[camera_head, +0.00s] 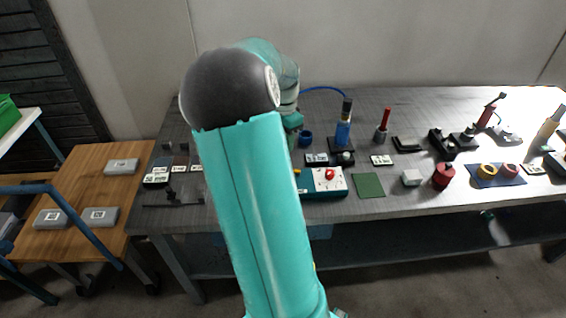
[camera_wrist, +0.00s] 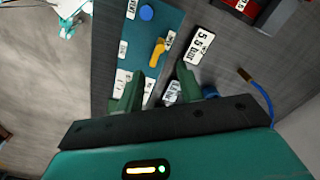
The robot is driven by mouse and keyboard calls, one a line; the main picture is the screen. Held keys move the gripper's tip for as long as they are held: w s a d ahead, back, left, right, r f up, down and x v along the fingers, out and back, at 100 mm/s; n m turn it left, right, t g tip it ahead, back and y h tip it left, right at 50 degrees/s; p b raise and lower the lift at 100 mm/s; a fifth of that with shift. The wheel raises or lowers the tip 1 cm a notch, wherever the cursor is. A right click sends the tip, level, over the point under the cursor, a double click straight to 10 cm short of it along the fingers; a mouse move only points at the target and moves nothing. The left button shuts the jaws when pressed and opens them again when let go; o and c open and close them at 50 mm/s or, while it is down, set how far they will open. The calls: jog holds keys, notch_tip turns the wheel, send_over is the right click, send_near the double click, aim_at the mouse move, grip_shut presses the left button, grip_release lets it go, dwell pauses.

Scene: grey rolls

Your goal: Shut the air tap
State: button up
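A yellow lever handle (camera_wrist: 157,52), which looks like the air tap, stands on a teal labelled panel (camera_wrist: 128,48) in the wrist view. A round blue knob (camera_wrist: 146,12) sits farther up the same panel. My gripper (camera_wrist: 160,73) is open, with its two green fingers apart and nothing seen between their tips. The yellow lever shows just beyond the fingertips, roughly in line with the gap; I cannot tell whether they touch.
A white card reading 5.5 bar (camera_wrist: 200,45) lies right of the lever. A blue hose (camera_wrist: 262,95) curves at the right. On the grey bench, a teal-and-white box with a red knob (camera_head: 329,174) and a green mat (camera_head: 368,185) stand right of my arm.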

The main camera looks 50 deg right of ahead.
notch_tip(320, 180, down, 10)
jog(key=shift+r, duration=0.15)
grip_shut()
